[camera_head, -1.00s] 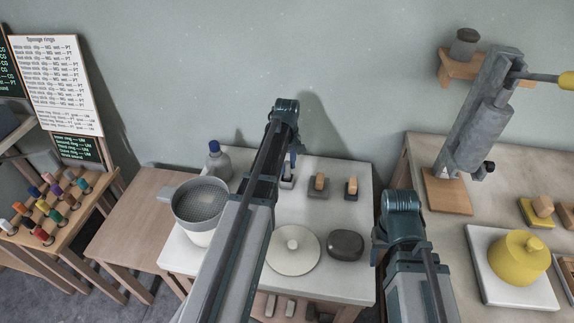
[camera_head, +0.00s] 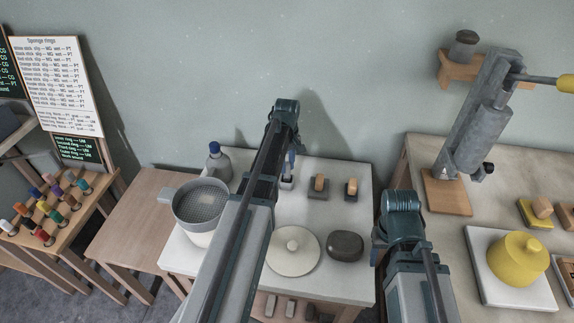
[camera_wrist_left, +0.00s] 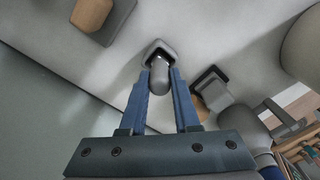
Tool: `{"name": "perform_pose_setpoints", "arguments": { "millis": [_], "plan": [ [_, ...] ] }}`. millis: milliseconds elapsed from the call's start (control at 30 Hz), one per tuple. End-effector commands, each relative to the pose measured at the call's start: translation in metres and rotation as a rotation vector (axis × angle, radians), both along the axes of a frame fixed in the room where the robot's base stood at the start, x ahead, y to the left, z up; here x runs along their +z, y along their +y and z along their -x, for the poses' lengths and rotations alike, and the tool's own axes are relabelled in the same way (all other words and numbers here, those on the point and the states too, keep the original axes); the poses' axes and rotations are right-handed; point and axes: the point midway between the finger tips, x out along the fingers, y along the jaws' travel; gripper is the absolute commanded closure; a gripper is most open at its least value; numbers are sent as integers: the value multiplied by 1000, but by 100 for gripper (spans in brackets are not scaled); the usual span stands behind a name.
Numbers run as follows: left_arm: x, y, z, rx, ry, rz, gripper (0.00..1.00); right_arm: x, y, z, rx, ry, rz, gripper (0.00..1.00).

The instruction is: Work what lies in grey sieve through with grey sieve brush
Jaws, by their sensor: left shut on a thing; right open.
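The grey sieve (camera_head: 201,200) sits on a pale bowl at the left of the white table, its mesh facing up. What lies in it is too small to make out. My left gripper (camera_head: 291,164) is at the back of this table, to the right of the sieve. In the left wrist view my left gripper (camera_wrist_left: 160,76) is shut on a grey rounded handle (camera_wrist_left: 159,83), seemingly the grey sieve brush, at a grey holder (camera_wrist_left: 158,47). I cannot tell whether it still touches the holder. My right gripper is hidden; only its arm shows.
Two holders with wooden-handled tools (camera_head: 319,184) (camera_head: 352,186) stand right of my left gripper. A cream lid (camera_head: 293,251) and a dark stone-like block (camera_head: 345,246) lie in front. A blue-capped bottle (camera_head: 217,164) stands behind the sieve. Another holder (camera_wrist_left: 209,88) stands close beside my left gripper.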

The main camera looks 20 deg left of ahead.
Motion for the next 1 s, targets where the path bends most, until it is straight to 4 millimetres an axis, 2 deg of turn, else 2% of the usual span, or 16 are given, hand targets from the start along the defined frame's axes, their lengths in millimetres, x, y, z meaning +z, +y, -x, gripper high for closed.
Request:
{"name": "perform_pose_setpoints", "arguments": {
  "millis": [267,1000],
  "plan": [
    [4,0,0,0,0,0,100,4,0,0,0,0,0,50],
    [60,0,0,0,0,0,100,60,0,0,0,0,0,50]
  ]
}}
